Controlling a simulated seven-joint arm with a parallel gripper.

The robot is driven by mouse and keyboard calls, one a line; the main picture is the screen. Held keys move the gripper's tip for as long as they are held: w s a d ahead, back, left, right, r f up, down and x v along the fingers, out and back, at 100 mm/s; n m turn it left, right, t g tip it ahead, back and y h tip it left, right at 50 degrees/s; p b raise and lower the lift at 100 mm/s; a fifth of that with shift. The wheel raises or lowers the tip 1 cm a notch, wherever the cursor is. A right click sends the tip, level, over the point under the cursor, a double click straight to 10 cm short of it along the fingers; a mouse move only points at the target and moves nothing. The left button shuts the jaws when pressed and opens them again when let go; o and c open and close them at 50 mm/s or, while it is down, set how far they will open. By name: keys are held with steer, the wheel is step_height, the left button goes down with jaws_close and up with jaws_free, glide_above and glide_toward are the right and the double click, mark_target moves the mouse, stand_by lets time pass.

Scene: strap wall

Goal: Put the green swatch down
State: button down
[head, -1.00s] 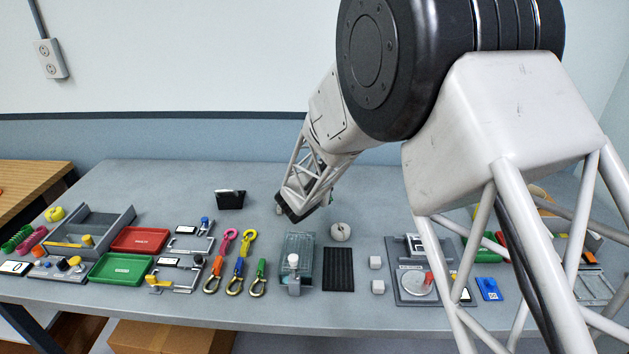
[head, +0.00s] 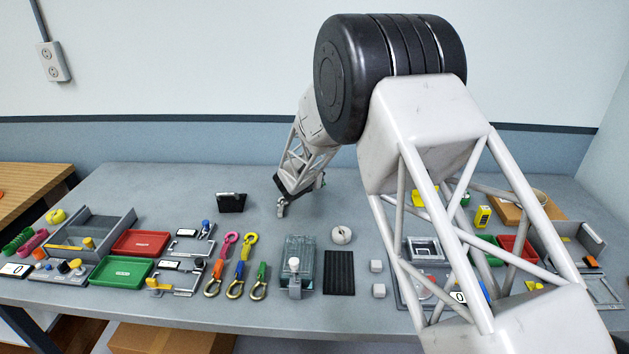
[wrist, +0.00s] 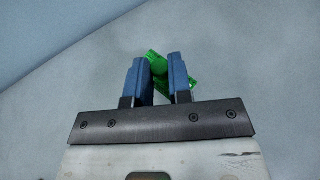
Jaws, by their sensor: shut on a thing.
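The green swatch (wrist: 160,69) is in the wrist view, a bright green piece between the two blue fingers of my gripper (wrist: 161,57). The fingers are shut on it, and parts of it stick out beyond the tips and to the right. The fingers cover its middle. In the head view my gripper (head: 281,208) points down over the back middle of the grey table (head: 150,190). I cannot make out the swatch clearly there, nor tell whether it touches the surface.
A dark stand (head: 231,202) is left of my gripper and a white ring (head: 341,235) is to its right, nearer the front. Straps with hooks (head: 240,270), a clear box (head: 298,258) and a black ribbed mat (head: 339,272) lie in front. The table behind is bare.

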steer(key=shift+w+a+f, duration=0.1)
steer(key=shift+w+a, duration=0.05)
steer(key=shift+w, duration=0.4)
steer(key=shift+w+a+f, duration=0.1)
steer(key=shift+w+a, duration=0.05)
steer(key=shift+w, duration=0.4)
steer(key=shift+w, duration=0.4)
steer(key=shift+a+f, duration=0.1)
steer(key=shift+f, duration=1.6)
steer(key=shift+f, duration=0.2)
steer(key=c, duration=1)
jaws_free()
steer(key=shift+c, duration=0.2)
steer(key=shift+r, duration=0.15)
